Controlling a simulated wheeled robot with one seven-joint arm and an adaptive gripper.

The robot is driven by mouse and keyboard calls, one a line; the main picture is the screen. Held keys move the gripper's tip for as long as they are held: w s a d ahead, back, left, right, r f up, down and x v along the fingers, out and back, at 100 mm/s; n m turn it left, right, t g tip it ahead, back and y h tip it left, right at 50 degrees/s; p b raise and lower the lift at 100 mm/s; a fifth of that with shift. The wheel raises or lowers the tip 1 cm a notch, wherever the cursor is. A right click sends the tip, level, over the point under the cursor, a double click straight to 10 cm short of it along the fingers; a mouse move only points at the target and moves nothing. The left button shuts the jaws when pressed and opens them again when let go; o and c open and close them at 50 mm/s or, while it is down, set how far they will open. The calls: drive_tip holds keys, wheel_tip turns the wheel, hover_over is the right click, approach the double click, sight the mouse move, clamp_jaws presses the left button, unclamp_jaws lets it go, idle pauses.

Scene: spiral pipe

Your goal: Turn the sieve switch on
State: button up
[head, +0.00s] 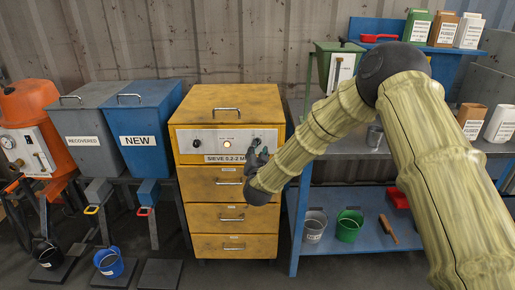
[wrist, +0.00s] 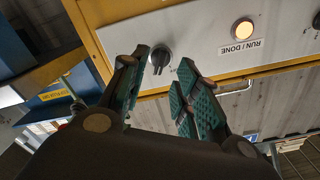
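The yellow sieve cabinet (head: 231,103) stands in the middle of the head view, with a white control panel on its upper front. The panel has a lit round lamp (head: 227,145), with a dark knob (head: 196,143) to its left. In the wrist view, turned upside down, the lamp (wrist: 243,30) has a RUN / DONE label, and a black switch knob (wrist: 161,57) is beside it. My gripper (head: 258,154) is in front of the panel's right side. In the wrist view my gripper (wrist: 163,72) is open and empty, its green-padded fingers either side of the knob in the picture; contact is not visible.
A blue NEW bin (head: 140,110) and grey RECOVERED bin (head: 82,118) stand left of the cabinet. A blue workbench (head: 340,150) is close on the right, with a green hopper (head: 336,62) on it. Buckets sit on its lower shelf (head: 330,200).

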drive_tip(key=s, duration=0.7)
drive_tip(key=shift+s, duration=0.2)
drive_tip(key=s+d+f+n+g+y+p, duration=0.15)
drive_tip(key=s+d+f+g, duration=0.35)
drive_tip(key=s+f, duration=0.65)
drive_tip(key=s+d+f+n+g+p, duration=0.3)
drive_tip(key=s+d+f+g, duration=0.15)
drive_tip(key=s+f, duration=0.75)
drive_tip(key=s+d+f+g+p, duration=0.1)
drive_tip(key=s+d, duration=0.3)
drive_tip(key=s, duration=0.6)
drive_tip(key=s+d+f+n+g+h+p, duration=0.1)
drive_tip(key=s+d+f+g, duration=0.2)
drive_tip(key=s, duration=0.8)
drive_tip(key=s+d+f+g+p, duration=0.2)
drive_tip(key=s+d+g, duration=0.2)
drive_tip(key=s, duration=0.7)
drive_tip(key=shift+d, duration=0.95)
